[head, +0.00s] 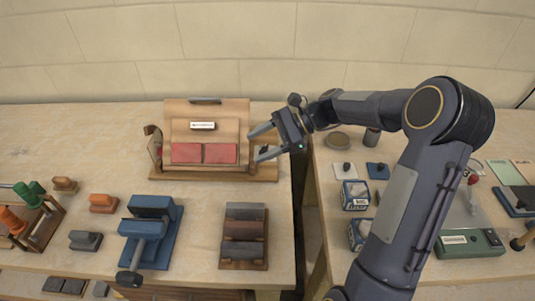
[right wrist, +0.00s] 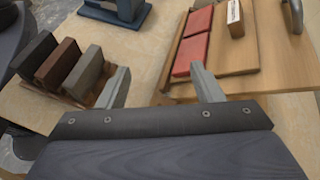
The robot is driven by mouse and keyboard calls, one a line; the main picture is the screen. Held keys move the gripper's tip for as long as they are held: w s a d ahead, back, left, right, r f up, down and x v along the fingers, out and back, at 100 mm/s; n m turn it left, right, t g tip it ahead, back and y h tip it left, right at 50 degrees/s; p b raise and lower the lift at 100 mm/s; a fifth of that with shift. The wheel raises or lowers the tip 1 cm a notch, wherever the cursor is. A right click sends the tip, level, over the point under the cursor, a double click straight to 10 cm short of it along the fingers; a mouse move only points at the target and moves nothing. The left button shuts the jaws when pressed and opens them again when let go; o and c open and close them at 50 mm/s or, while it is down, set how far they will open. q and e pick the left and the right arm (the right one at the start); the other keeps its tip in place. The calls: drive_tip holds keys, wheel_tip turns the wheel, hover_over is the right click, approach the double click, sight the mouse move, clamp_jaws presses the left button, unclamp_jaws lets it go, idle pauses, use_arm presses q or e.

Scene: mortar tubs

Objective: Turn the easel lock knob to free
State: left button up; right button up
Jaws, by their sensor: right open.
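The wooden easel (head: 239,127) stands at the back of the left bench, with two red pads and a small white label that is too small to read. It also shows in the right wrist view (right wrist: 185,25). A small dark piece (head: 264,149), which may be the lock knob, shows at the easel's right side; its setting cannot be told. My right gripper (head: 259,143) is open beside the easel's right edge, its fingertips near that dark piece. My left gripper is out of view.
A blue vise-like tool (head: 151,230) and a rack of dark blocks (head: 244,236) stand in front of the easel. Orange and green handled tools are at the left. A gap separates the right bench, which holds small boxes (head: 355,195) and a green case (head: 470,243).

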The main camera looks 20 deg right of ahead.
sight(265, 148)
drive_tip(key=d+f+m+t+h+b, duration=0.1)
drive_tip(key=d+f+m+t, duration=0.1)
drive_tip(key=d+m, duration=0.1)
drive_tip(key=d+f+m+t+h, duration=0.1)
drive_tip(key=d+f+m+t, duration=0.1)
drive_tip(key=m+t, duration=0.1)
drive_tip(key=w+d+f+m+t+h+b, duration=0.1)
drive_tip(key=d+f+m+t+h, duration=0.1)
drive_tip(key=d+m+t, duration=0.1)
drive_tip(key=shift+w+d+f+m+b, duration=0.1)
drive_tip(key=shift+d+m+b, duration=0.25)
drive_tip(key=shift+m, duration=0.35)
drive_tip(key=shift+d+f+m+h, duration=0.15)
drive_tip(key=shift+f+m+h, duration=0.1)
drive_tip(key=shift+m+h, duration=0.05)
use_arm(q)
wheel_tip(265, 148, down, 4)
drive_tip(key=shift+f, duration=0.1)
use_arm(e)
drive_tip(key=x, duration=0.7)
drive_tip(key=shift+w, duration=0.35)
